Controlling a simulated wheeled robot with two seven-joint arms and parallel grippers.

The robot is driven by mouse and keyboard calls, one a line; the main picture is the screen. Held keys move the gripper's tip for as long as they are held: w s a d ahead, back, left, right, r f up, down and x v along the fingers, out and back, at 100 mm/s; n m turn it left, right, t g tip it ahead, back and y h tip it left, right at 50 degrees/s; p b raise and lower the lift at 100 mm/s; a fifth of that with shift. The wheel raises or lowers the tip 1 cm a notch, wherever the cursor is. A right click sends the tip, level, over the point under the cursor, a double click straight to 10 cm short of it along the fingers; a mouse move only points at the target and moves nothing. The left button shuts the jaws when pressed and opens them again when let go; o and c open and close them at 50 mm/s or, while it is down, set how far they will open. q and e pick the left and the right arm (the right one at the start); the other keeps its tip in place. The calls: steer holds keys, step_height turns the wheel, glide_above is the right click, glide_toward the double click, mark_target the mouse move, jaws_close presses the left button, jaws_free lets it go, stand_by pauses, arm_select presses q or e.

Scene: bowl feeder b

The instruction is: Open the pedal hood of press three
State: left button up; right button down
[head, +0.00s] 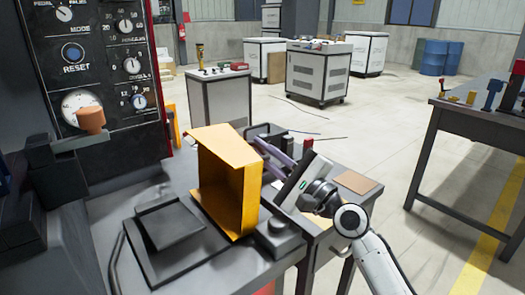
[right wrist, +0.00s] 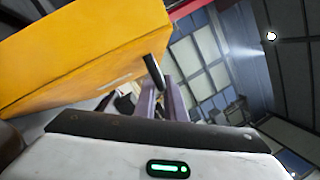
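In the right wrist view the hood (right wrist: 85,50) fills the upper left, close to the fingers (right wrist: 160,95). I cannot tell whether they touch it. My left gripper is not in view.
The press control panel (head: 100,70) with dials and a reset button stands at the left. A grey box (head: 278,238) sits on the bench right of the hood. Another table (head: 470,125) stands at the right. Wheeled cabinets (head: 318,72) stand behind, with open floor between.

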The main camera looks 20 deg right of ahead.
mark_target(244, 146)
steer(key=shift+r, duration=0.3)
steer(key=a+r+n+p, duration=0.1)
steer(key=s+a+r+n+p, duration=0.1)
steer(key=p, duration=0.1)
steer(key=a+r+n+p, duration=0.1)
steer(key=p, duration=0.1)
steer(key=shift+s+a+n+g+y, duration=0.2)
steer(key=shift+a+n+g+y, duration=0.1)
steer(key=shift+a+n+g, duration=0.1)
steer(key=shift+s+a+r+n, duration=0.1)
steer(key=shift+a+n, duration=0.15)
steer(key=shift+n, duration=0.05)
steer(key=shift+a, duration=0.15)
steer(key=c, duration=1.8)
jaws_free()
steer(key=shift+c, duration=0.2)
steer(key=shift+s+f, duration=0.1)
steer(key=shift+f, duration=0.15)
